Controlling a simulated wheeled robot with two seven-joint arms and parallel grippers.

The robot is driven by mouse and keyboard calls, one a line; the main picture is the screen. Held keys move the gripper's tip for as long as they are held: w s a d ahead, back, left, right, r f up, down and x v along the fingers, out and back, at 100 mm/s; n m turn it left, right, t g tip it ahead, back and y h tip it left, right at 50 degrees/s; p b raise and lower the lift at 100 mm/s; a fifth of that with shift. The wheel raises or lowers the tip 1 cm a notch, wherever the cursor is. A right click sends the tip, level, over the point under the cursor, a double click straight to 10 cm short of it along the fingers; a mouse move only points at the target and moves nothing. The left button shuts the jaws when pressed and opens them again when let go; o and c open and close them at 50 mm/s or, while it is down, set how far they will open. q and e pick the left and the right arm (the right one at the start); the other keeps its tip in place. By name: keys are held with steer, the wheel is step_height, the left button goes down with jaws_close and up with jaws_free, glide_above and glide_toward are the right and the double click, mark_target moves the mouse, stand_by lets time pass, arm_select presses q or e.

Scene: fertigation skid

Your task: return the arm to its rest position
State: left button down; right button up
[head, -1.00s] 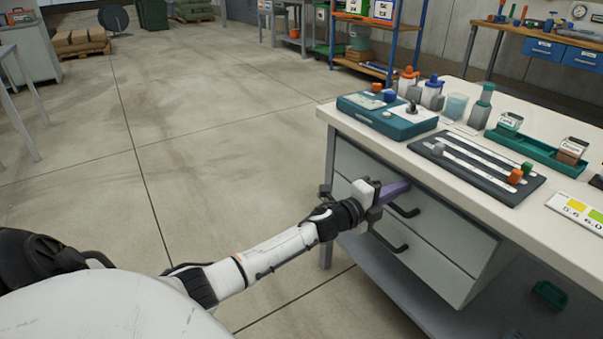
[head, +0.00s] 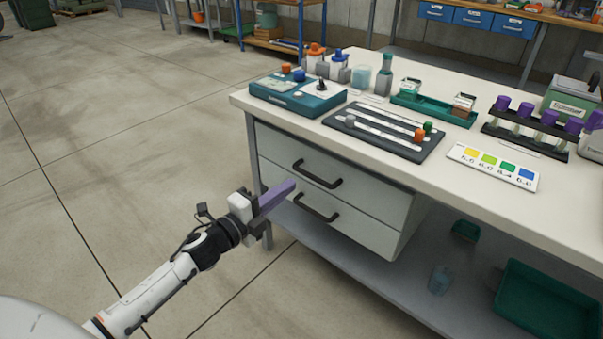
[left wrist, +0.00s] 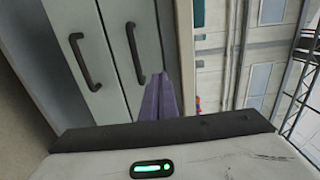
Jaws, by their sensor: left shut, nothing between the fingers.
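My left arm reaches in from the lower left of the head view. My left gripper (head: 279,194) has purple fingers that are shut and empty. It is in front of the bench's two drawers, left of their black handles, and looks apart from them. In the left wrist view the purple fingers (left wrist: 160,98) lie together, and the drawer fronts with their handles show beyond them. Both drawers, the upper (head: 335,200) and the lower (head: 370,233), look closed. My right gripper is not in view.
The white bench top (head: 400,165) holds a teal device (head: 297,97), a dark slotted board (head: 385,132), a colour chart (head: 493,167) and a rack of purple-capped tubes (head: 525,128). A green bin (head: 548,300) sits on the lower shelf. The floor to the left is clear.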

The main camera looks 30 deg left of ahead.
arm_select(q)
steer(key=s+d+f+n+g+p, duration=0.3)
steer(key=s+d+n+p, duration=0.1)
steer(key=s, duration=0.5)
steer(key=s+d+f+n+g+p, duration=0.3)
steer(key=s+d+n, duration=0.4)
steer(key=s+n, duration=0.1)
steer(key=s+d+f+n+g+y+p, duration=0.1)
steer(key=s+d+f+n+g+p, duration=0.2)
steer(key=s+d+n, duration=0.3)
steer(key=s+p, duration=0.1)
steer(key=s, duration=0.4)
steer(key=shift+d+p, duration=0.15)
steer(key=shift+p, duration=0.15)
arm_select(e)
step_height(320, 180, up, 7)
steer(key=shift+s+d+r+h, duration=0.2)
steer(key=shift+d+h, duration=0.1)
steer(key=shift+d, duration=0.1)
